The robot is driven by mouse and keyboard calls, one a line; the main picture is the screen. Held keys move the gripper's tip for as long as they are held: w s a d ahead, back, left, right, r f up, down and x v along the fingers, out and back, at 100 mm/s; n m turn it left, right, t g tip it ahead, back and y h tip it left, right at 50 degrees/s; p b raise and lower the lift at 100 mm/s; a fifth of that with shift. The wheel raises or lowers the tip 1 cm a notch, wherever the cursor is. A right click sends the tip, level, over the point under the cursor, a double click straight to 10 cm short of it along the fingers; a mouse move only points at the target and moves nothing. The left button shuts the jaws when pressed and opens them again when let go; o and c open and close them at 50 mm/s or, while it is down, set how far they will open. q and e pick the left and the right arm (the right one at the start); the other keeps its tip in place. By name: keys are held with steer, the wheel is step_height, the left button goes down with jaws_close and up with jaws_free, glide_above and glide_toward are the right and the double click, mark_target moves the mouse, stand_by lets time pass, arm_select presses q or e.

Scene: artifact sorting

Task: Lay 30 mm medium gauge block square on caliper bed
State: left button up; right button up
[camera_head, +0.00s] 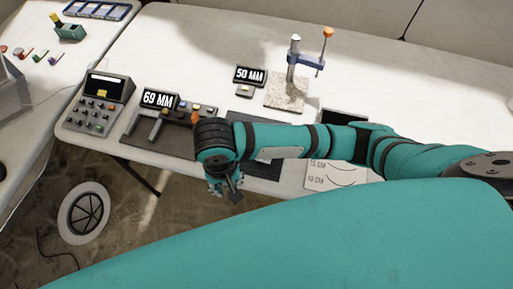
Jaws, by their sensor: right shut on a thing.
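My right gripper (225,188) hangs below its wrist at the table's front edge, small and partly hidden by the wrist. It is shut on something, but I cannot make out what. A grey caliper fixture with upright jaws (150,127) lies on a dark plate to its left, by a display reading 69 MM (160,99). My left gripper is out of view.
A grey console with buttons (95,103) stands left of the caliper. Behind my forearm are a 50 MM display (250,74) and a post stand (294,58) on a stone base (287,97). A marked white sheet (325,177) lies at the front. The back right tabletop is clear.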

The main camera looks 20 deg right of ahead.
steer(key=w+d, duration=0.1)
steer(key=w, duration=0.1)
steer(key=w+d, duration=0.2)
steer(key=w+d+f, duration=0.1)
steer(key=w, duration=0.1)
steer(key=shift+d, duration=0.4)
steer(key=w+d, duration=0.3)
steer(key=w+d+p, duration=0.1)
steer(key=w+d, duration=0.1)
steer(key=shift+w+f, duration=0.15)
steer(key=shift+f, duration=0.15)
steer(key=shift+w+d, duration=0.15)
steer(key=shift+w, duration=0.1)
steer(key=shift+w+f, duration=0.1)
steer(key=shift+f, duration=0.15)
step_height(320, 180, down, 2)
steer(key=shift+d+f, duration=0.1)
steer(key=shift+f, duration=0.5)
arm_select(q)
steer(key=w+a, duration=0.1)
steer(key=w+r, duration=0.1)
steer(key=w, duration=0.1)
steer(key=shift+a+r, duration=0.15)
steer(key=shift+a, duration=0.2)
arm_select(e)
steer(key=o, duration=1)
steer(key=shift+f, duration=0.1)
steer(key=shift+o, duration=0.2)
